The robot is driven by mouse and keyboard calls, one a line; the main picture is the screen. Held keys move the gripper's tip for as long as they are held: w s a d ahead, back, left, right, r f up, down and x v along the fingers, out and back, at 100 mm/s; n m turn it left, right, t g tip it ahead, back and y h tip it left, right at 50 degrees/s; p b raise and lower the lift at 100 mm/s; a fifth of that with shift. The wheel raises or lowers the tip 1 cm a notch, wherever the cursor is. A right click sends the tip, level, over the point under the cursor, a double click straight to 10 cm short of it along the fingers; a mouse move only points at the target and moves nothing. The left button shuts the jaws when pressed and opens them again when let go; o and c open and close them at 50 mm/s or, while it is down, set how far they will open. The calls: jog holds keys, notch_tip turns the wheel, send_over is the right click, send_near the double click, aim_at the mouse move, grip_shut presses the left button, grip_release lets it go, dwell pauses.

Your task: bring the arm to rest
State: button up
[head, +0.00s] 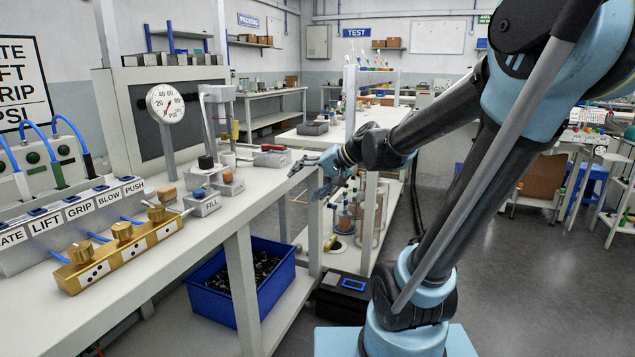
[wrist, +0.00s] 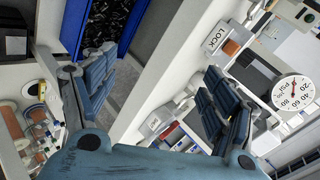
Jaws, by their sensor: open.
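My arm reaches in from the right of the head view. My gripper (head: 311,176) is held out just off the right end of the long workbench (head: 262,177), with its fingers pointing left towards the bench. In the wrist view my gripper (wrist: 157,88) shows its two dark blue fingers spread wide, with nothing between them. Behind the gap are a pale bench edge and the grey floor. I cannot tell the exact distance between the fingers and the bench edge.
A dial gauge (head: 166,104), a FILL block (head: 203,203) and a brass valve block (head: 122,249) stand on the bench. A blue bin (head: 232,284) of dark parts sits below. A shelf stand with jars (head: 345,215) is close to my gripper. Open floor (head: 540,270) lies right.

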jog(key=s+d+f+g+h, duration=0.1)
jog(key=s+d+f+h, duration=0.3)
jog(key=s+d+f, duration=0.3)
jog(key=s+d+f+n+g+h, duration=0.1)
jog(key=s+d+f+h, duration=0.4)
jog(key=s+d+f, duration=0.3)
jog(key=s+d, duration=0.4)
jog(key=d, duration=0.3)
jog(key=shift+d+n, duration=0.2)
jog(key=shift+n, duration=0.1)
jog(key=shift+w+f, duration=0.2)
jog(key=shift+w, duration=0.3)
dwell(1.2)
